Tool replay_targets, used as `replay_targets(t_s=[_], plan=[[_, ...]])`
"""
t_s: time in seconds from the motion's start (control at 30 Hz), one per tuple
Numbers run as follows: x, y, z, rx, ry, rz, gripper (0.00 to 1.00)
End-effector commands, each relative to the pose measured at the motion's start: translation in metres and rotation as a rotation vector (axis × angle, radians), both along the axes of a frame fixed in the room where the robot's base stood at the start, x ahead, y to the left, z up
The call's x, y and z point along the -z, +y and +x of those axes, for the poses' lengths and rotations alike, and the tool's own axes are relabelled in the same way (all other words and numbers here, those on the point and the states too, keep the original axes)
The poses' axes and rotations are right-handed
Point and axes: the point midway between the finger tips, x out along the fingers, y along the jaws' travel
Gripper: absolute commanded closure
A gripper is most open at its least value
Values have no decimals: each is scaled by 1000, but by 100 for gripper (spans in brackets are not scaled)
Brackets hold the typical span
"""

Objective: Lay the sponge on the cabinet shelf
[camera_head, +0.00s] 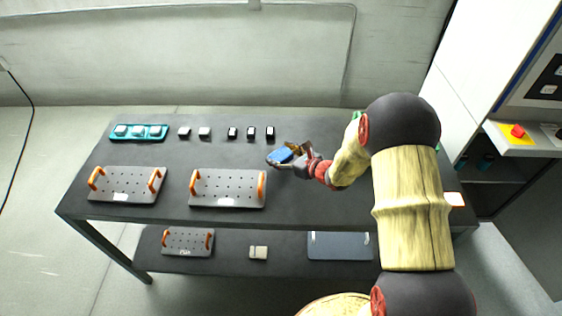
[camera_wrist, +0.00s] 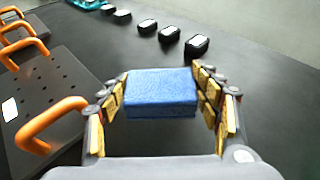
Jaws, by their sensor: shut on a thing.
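A blue sponge (camera_wrist: 160,90) is held between the two fingers of my gripper (camera_wrist: 161,92) in the wrist view. In the head view the sponge (camera_head: 281,156) shows at the tip of my gripper (camera_head: 286,158), over the right half of the dark table top (camera_head: 310,200). I cannot tell how far it is above the table. A white cabinet (camera_head: 490,60) stands at the right edge of the head view. Its dark open compartment (camera_head: 487,190) is partly hidden behind my arm, and dark items show inside it.
Two perforated plates with orange handles, the left plate (camera_head: 125,187) and the right plate (camera_head: 228,190), lie along the table's front. A teal tray (camera_head: 138,132) and several small blocks (camera_head: 232,133) line the back. A lower shelf (camera_head: 285,262) holds another plate (camera_head: 188,242).

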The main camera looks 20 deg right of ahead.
Motion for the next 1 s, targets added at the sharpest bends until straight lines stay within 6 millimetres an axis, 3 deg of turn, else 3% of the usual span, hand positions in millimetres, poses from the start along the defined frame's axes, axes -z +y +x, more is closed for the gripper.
replay_targets(t_s=[0.03, 0.17, 0.57, 0.6, 0.9, 1.0], plan=[[12, 0, -2, 1, 5, 2, 52], [28, 0, -1, 0, 4, 1, 52], [32, 0, -2, -1, 2, 0, 52], [31, 0, -2, 0, 3, 1, 35], [31, 0, -2, 0, 3, 1, 18], [31, 0, -2, 0, 3, 1, 18]])
